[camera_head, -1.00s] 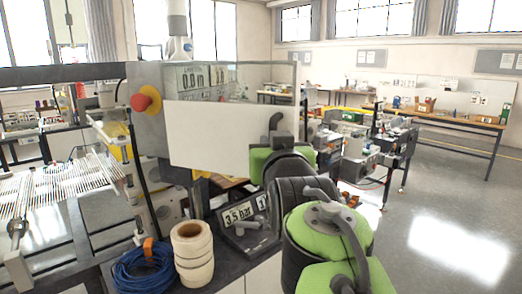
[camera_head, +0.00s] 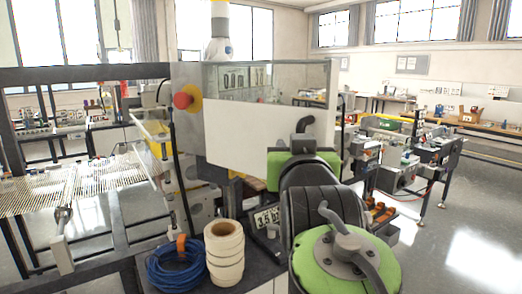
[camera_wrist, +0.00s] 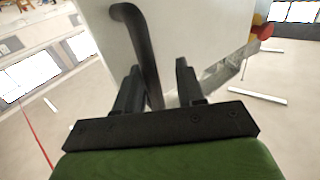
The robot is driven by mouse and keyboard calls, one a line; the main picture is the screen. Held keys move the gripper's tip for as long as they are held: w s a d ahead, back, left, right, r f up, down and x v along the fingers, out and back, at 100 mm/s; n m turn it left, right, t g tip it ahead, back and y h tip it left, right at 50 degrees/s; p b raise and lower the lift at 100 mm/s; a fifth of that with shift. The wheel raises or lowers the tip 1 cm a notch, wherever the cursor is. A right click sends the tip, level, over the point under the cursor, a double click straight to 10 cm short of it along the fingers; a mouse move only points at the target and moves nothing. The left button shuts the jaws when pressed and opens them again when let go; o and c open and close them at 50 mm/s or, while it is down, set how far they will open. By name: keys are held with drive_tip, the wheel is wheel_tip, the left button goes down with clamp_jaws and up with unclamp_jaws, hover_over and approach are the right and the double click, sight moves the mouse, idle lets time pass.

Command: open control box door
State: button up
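The control box (camera_head: 187,130) stands in the middle of the head view, with a red and yellow button (camera_head: 185,98) on its grey left part. Its door (camera_head: 235,135) is a white panel with a clear window above; I cannot tell whether it stands ajar. A dark curved handle (camera_head: 306,123) shows at the door's right side, just above my green gripper body. In the wrist view the handle (camera_wrist: 137,40) runs down between the two fingers of my gripper (camera_wrist: 158,78), closer to the left finger. The fingers are apart. The handle's lower end is partly hidden.
A tape-roll stack (camera_head: 224,252) and a blue cable coil (camera_head: 176,268) sit on the bench below the box. A frame with mesh (camera_head: 90,180) is at left. Workbenches stand behind at right, with open floor (camera_head: 475,245) in front.

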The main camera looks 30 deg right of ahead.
drive_tip(key=shift+d, duration=0.1)
idle(0.3)
drive_tip(key=v, duration=1.5)
drive_tip(key=shift+s+a, duration=0.25)
drive_tip(key=shift+s, duration=0.05)
drive_tip(key=shift+f, duration=0.1)
drive_tip(key=a+f+n+g+y+p, duration=0.1)
drive_tip(key=a+f+n+g+y, duration=0.1)
drive_tip(key=f, duration=0.6)
drive_tip(key=a+f+n+g+y+p, duration=0.1)
drive_tip(key=a+f+n+g+y, duration=0.1)
drive_tip(key=f, duration=0.7)
drive_tip(key=a+f+n+g+y+p, duration=0.2)
drive_tip(key=f+g+y, duration=0.3)
drive_tip(key=f, duration=0.3)
drive_tip(key=shift+s+a+f+n+y, duration=0.4)
drive_tip(key=shift+a+y, duration=0.3)
drive_tip(key=shift+a, duration=0.15)
